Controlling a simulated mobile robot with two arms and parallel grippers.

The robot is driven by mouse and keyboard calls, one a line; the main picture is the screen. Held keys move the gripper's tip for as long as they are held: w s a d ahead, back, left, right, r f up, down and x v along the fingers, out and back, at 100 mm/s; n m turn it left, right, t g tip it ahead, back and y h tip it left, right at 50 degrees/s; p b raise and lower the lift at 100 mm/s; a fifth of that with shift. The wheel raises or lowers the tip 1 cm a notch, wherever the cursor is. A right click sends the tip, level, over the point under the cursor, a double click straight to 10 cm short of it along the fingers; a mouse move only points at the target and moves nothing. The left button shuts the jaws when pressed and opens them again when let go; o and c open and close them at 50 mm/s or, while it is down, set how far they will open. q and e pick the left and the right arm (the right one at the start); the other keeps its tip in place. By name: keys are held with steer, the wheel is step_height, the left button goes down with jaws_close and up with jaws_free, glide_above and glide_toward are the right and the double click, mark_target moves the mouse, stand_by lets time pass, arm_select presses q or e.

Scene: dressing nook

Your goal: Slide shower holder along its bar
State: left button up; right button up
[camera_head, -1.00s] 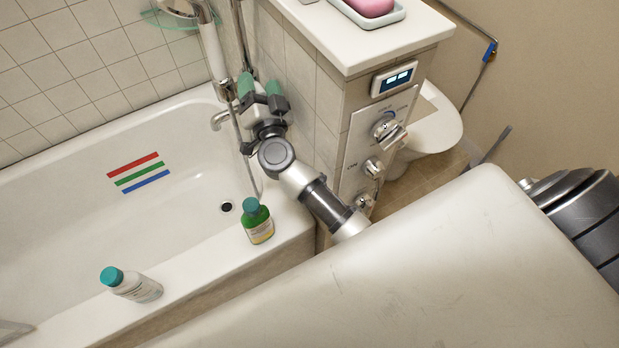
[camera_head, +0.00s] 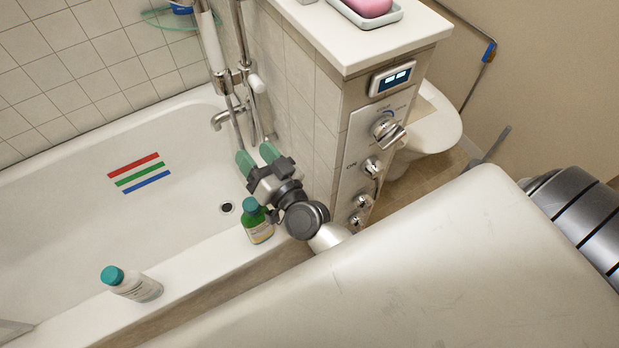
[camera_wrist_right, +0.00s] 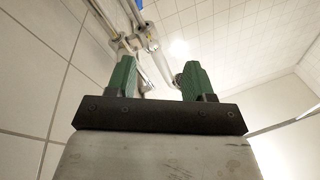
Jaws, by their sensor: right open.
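The shower holder (camera_head: 226,80) sits on the vertical metal bar (camera_head: 239,40) at the tub's tap end, with a white knob (camera_head: 257,83) at its right. The white hand shower (camera_head: 209,42) stands in it, its head cut off by the top edge. My right gripper (camera_head: 256,154) is open and empty, below the holder in the picture and apart from it. In the right wrist view, the holder (camera_wrist_right: 147,40) shows beyond and between the green fingertips (camera_wrist_right: 158,75). My left gripper is not in view.
A green bottle (camera_head: 258,224) stands on the tub rim close beside my right gripper. A white bottle (camera_head: 135,286) is farther left. The tap (camera_head: 222,118) juts out below the holder. A tiled wall with controls (camera_head: 372,150) borders my arm's right.

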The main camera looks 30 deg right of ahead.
steer(key=s+d+f+n+g, duration=0.1)
steer(key=s+f+g, duration=0.3)
steer(key=f, duration=0.5)
steer(key=s+d+f+n+g+p, duration=0.1)
steer(key=s+f+g, duration=0.3)
steer(key=f, duration=0.6)
steer(key=s+d+f+n+g, duration=0.2)
steer(key=s+f+g, duration=0.2)
steer(key=f, duration=0.5)
steer(key=shift+s+f+n+g+h+p, duration=0.3)
steer(key=shift+s+f+n+h, duration=0.1)
steer(key=shift+s, duration=0.85)
steer(key=shift+d+r, duration=0.1)
